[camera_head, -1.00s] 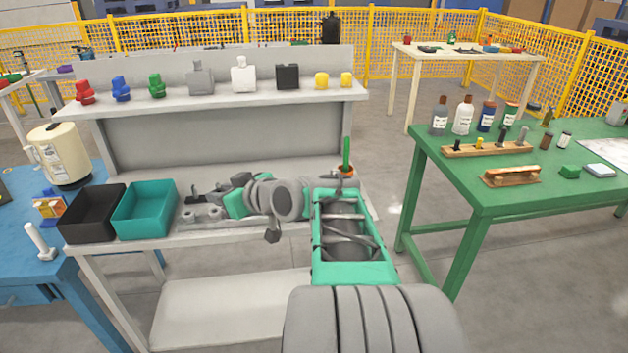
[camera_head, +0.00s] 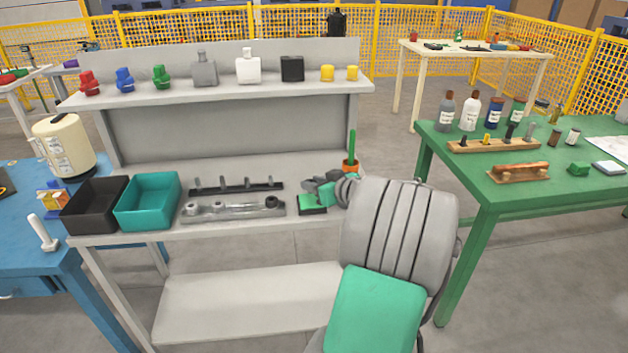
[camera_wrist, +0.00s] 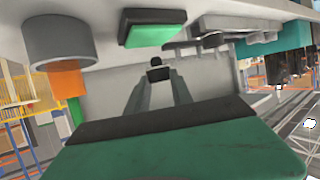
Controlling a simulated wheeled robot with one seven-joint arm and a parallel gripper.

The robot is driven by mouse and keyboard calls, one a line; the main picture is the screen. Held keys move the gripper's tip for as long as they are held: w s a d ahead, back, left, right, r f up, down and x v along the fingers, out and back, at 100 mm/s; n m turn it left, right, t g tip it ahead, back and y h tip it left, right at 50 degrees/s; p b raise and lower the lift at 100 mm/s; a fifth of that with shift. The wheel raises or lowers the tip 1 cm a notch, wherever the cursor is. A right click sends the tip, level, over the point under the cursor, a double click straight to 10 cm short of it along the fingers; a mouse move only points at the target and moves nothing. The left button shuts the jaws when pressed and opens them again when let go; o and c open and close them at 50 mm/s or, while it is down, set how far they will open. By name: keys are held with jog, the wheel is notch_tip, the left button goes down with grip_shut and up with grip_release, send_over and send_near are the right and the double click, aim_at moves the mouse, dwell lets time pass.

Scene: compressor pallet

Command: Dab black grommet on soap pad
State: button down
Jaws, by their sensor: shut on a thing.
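The soap pad, a green block with a black edge (camera_head: 312,205), lies on the grey bench's lower top, left of the orange pot. It also shows at the top of the wrist view (camera_wrist: 150,36). My gripper (camera_wrist: 158,74) is shut on a small black grommet (camera_wrist: 158,62), seen at the fingertips. In the wrist view the grommet appears just short of the pad, with a gap between them in the picture. In the head view my gripper (camera_head: 310,186) is close above the pad, and the grommet cannot be made out there.
An orange pot (camera_head: 350,166) with a green stick stands close right of my gripper. Left of the pad are a dark pegged rack (camera_head: 238,187), a grey fixture (camera_head: 232,210), a teal bin (camera_head: 146,215) and a black bin (camera_head: 88,218). A green table (camera_head: 480,190) stands at right.

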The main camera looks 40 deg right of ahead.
jog(key=shift+f, duration=0.85)
jog(key=shift+f+b, duration=0.4)
jog(key=shift+b, duration=0.2)
jog(key=shift+r, duration=0.1)
notch_tip(320, 180, up, 7)
jog(key=p, duration=0.3)
